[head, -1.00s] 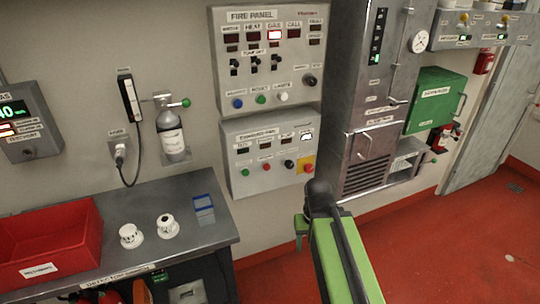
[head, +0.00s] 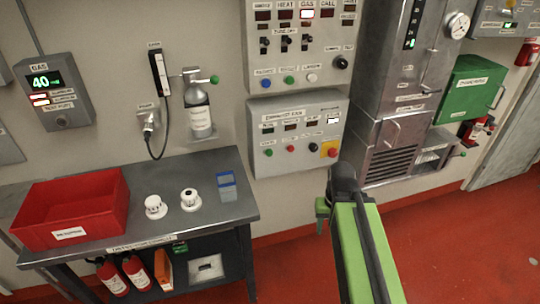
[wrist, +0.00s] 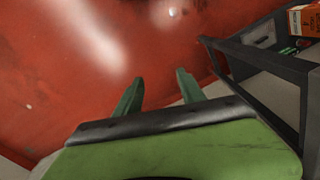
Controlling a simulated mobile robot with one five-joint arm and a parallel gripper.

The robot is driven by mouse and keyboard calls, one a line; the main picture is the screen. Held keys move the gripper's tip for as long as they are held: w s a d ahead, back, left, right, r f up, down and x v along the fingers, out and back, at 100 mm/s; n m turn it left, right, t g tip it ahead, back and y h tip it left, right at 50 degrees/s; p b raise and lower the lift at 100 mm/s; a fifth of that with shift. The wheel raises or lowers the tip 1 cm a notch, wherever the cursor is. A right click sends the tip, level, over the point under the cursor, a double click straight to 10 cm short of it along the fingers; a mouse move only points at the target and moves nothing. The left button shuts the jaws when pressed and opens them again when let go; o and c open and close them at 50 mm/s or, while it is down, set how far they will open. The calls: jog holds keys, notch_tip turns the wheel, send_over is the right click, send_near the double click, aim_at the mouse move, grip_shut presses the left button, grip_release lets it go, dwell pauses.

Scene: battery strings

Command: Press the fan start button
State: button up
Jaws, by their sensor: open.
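The exhaust fan panel (head: 299,116) is a grey box on the wall, below the larger fire panel. Its bottom row has a green button (head: 268,152) at the left, a red button (head: 291,149), a black knob or button (head: 313,147) and a red button on a yellow square (head: 332,150). The small labels are hard to read; the green one looks like the start button. My gripper (head: 324,210) is below and right of the panel, apart from it. In the wrist view my gripper (wrist: 160,96) is open and empty, over red floor.
A metal table (head: 224,208) at the left holds a red bin (head: 72,212) and two white detectors (head: 155,207). A gas cylinder (head: 199,115) hangs on the wall. A grey cabinet (head: 388,90) stands right of the panel. Red floor is clear at the right.

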grip_shut()
dwell(1.4)
